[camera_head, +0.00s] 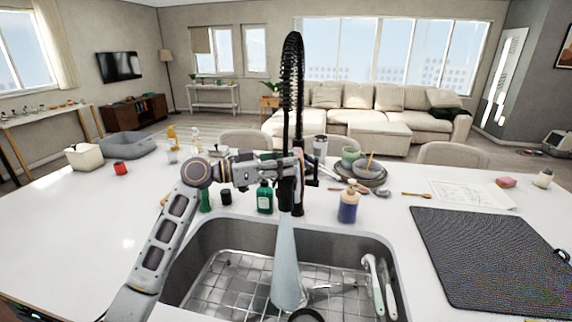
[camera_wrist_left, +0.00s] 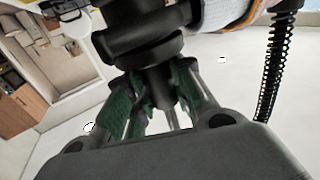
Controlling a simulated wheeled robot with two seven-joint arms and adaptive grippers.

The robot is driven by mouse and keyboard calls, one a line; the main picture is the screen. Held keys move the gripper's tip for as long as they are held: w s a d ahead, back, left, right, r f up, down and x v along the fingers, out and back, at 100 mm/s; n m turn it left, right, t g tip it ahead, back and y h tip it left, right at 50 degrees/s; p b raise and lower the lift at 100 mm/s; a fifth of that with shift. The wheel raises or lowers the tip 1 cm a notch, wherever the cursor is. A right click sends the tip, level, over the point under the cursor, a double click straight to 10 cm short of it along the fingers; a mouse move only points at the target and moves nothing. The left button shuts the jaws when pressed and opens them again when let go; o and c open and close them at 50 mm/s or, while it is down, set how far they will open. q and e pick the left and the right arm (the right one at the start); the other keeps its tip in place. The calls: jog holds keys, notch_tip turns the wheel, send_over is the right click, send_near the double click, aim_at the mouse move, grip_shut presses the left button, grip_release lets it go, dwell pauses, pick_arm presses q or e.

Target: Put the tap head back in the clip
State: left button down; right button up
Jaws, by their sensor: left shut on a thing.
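The black tap (camera_head: 292,75) rises behind the sink with a coiled spring hose looping over its top. My left gripper (camera_head: 292,170) is beside the tap's upright, shut on the black tap head. In the left wrist view its green-padded fingers (camera_wrist_left: 150,100) close around the dark cylindrical tap head (camera_wrist_left: 145,45). The spring hose (camera_wrist_left: 278,65) hangs at the right there. A pale blue stream of water (camera_head: 287,265) falls from below the gripper into the sink. The clip cannot be told apart from the dark parts around the gripper. My right gripper is not in view.
The steel sink (camera_head: 235,240) holds a wire rack and a brush (camera_head: 375,285) at its right side. A green bottle (camera_head: 265,198) and a blue soap bottle (camera_head: 348,205) stand behind it. Stacked bowls (camera_head: 370,178) are farther back.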

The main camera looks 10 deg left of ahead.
pick_arm(q)
jog(key=shift+d, duration=0.1)
jog(key=c, duration=1.2)
grip_release()
jog(key=shift+f, duration=0.1)
jog(key=shift+c, duration=0.2)
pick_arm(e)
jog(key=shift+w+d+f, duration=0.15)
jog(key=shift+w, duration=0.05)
pick_arm(q)
jog(key=shift+s+a, duration=0.25)
jog(key=shift+a, duration=0.25)
jog(key=b+v, duration=0.2)
jog(key=v, duration=0.9)
jog(key=shift+b, duration=0.35)
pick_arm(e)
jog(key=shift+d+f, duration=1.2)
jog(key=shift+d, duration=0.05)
